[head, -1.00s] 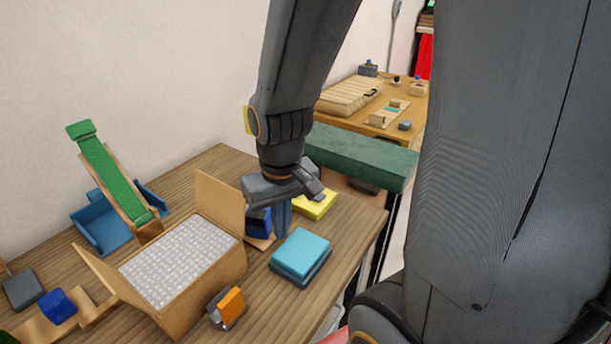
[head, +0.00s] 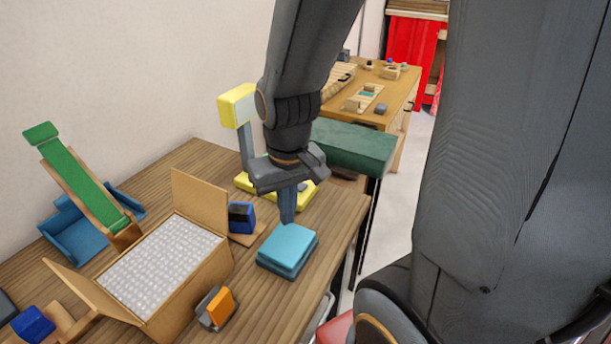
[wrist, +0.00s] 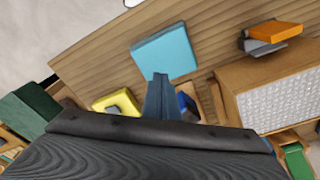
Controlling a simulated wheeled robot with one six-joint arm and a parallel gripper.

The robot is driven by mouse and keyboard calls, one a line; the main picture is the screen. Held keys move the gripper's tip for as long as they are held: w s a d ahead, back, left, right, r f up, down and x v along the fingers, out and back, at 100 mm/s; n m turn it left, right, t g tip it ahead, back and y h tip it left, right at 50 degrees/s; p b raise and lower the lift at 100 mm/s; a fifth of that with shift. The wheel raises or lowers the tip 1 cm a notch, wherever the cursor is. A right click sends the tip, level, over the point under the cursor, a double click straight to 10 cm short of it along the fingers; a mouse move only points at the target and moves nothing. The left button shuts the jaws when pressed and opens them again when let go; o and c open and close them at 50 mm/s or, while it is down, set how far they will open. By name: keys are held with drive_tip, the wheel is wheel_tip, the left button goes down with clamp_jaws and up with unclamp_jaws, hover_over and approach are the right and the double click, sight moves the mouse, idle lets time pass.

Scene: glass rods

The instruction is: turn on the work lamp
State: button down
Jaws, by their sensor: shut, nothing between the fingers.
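My gripper (head: 287,217) is shut and empty, fingers pointing down. In the head view its fingertips appear in front of the base, just behind a light-blue block (head: 290,246).
A blue device (head: 241,214) on a wooden stand is close left of the fingers. An open cardboard box (head: 197,289) with bubble wrap, an orange-and-grey item (head: 218,307) and a green ramp (head: 82,180) are further left. A dark green slab (head: 355,146) lies behind right.

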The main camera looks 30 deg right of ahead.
drive_tip(key=w+d+r+n+g, duration=0.1)
drive_tip(key=w+d+r+n, duration=0.2)
drive_tip(key=w+d, duration=0.35)
wheel_tip(320, 180, up, 6)
drive_tip(key=n+g+y+b, duration=0.1)
drive_tip(key=n, duration=0.3)
hover_over(300, 187)
drive_tip(key=w+d, duration=0.1)
drive_tip(key=d, duration=0.1)
drive_tip(key=shift+w+a, duration=0.15)
drive_tip(key=shift+a, duration=0.05)
drive_tip(key=f+p, duration=0.1)
drive_tip(key=f, duration=0.3)
drive_tip(key=a+f+p, duration=0.1)
drive_tip(key=f, duration=0.4)
drive_tip(key=s+a+f+p, duration=0.1)
drive_tip(key=f, duration=0.4)
drive_tip(key=shift+s, duration=0.1)
